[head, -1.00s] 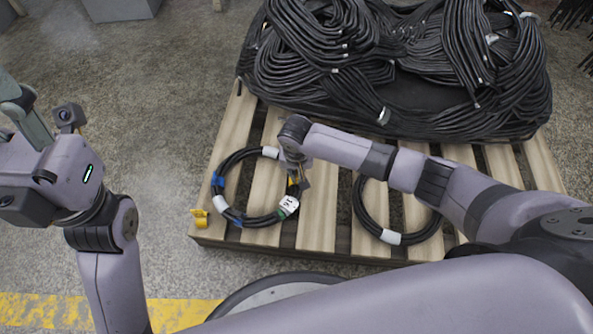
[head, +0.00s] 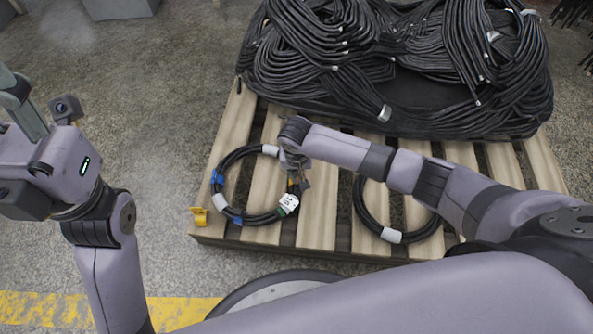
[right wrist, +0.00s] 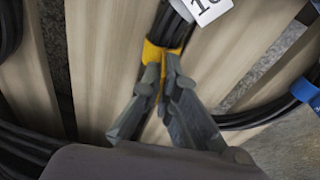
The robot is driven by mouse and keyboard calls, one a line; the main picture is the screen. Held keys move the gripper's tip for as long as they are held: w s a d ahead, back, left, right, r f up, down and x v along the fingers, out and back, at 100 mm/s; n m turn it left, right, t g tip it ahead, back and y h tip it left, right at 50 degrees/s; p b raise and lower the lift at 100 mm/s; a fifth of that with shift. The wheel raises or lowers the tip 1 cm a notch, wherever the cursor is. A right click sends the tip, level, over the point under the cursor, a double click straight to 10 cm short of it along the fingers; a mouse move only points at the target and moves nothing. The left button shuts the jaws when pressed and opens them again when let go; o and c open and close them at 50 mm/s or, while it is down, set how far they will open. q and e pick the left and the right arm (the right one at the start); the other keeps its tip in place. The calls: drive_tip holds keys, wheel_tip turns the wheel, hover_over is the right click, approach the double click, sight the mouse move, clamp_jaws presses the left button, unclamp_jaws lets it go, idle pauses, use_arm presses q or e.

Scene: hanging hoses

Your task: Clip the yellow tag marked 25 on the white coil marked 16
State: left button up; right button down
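My right gripper (head: 293,185) reaches down to the front right side of the left black coil (head: 226,165), which has white and blue bands. In the right wrist view its fingers (right wrist: 165,85) are closed on a yellow tag (right wrist: 155,55) that lies around or against the black cable. The number on this tag is not readable. A white label (head: 288,203) hangs on the coil just beside the fingers; the right wrist view shows it partly, seemingly reading 16 (right wrist: 207,8). My left gripper (head: 30,115) is raised at the left edge, partly cut off, its fingertips unclear.
The coils lie on a wooden pallet (head: 312,215). A second yellow tag (head: 199,217) sits at the pallet's front left corner. Another black coil (head: 363,205) with a white band lies to the right, partly under my arm. A big heap of black hoses (head: 440,70) fills the back.

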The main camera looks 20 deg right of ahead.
drive_tip(key=c, duration=1.7)
unclamp_jaws()
drive_tip(key=shift+r, duration=0.1)
drive_tip(key=r, duration=0.4)
drive_tip(key=s+r, duration=0.1)
drive_tip(key=r, duration=0.6)
drive_tip(key=shift+s+a+r, duration=0.3)
drive_tip(key=shift+s+r, duration=0.05)
